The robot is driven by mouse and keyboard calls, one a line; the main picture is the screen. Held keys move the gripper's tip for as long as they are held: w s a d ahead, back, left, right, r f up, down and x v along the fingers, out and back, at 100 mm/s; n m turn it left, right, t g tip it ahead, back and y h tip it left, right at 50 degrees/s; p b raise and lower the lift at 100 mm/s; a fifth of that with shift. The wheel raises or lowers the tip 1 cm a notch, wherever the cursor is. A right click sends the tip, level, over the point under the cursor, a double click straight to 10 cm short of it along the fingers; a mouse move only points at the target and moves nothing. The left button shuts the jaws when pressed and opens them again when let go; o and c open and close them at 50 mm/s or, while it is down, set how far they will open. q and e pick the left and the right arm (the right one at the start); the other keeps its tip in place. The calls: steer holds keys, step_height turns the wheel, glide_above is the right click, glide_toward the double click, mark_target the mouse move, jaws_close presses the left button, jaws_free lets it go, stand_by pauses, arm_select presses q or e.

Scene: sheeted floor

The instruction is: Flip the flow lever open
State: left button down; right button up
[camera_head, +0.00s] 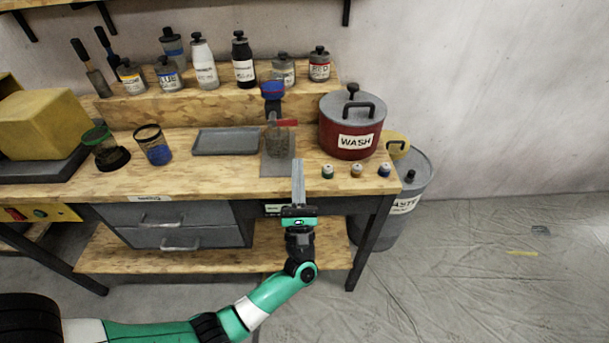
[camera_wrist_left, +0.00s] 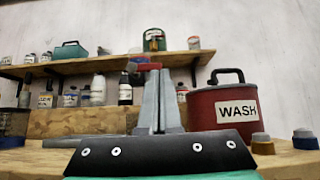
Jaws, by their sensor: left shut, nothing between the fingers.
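The red flow lever (camera_head: 286,122) sticks out to the right from a small dispenser with a blue top (camera_head: 272,90) near the back of the bench. It also shows just behind my fingertips in the wrist view, as a red bar (camera_wrist_left: 148,66). My left gripper (camera_head: 298,168) is shut and empty, its fingers pressed together and pointing toward the bench. It is in front of the lever and apart from it in the head view. In the wrist view the fingers (camera_wrist_left: 158,85) hide part of the dispenser. My right gripper is not in view.
A clear cup (camera_head: 279,143) stands below the lever. The red WASH pot (camera_head: 352,124) is close on the right, with small capped jars (camera_head: 356,170) in front. A grey tray (camera_head: 226,141) lies to the left. Bottles (camera_head: 204,62) line the raised shelf (camera_head: 180,106) behind.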

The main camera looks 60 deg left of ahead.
arm_select(q)
steer(key=shift+g, duration=0.3)
steer(key=f, duration=0.1)
steer(key=a+f+b, duration=0.1)
steer(key=f, duration=0.1)
steer(key=s+f+b, duration=0.1)
steer(key=shift+a+f, duration=0.2)
steer(key=shift+f, duration=0.15)
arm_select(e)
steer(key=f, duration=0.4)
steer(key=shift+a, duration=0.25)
arm_select(q)
steer(key=shift+r, duration=0.1)
steer(key=x, duration=1)
steer(key=shift+p, duration=0.3)
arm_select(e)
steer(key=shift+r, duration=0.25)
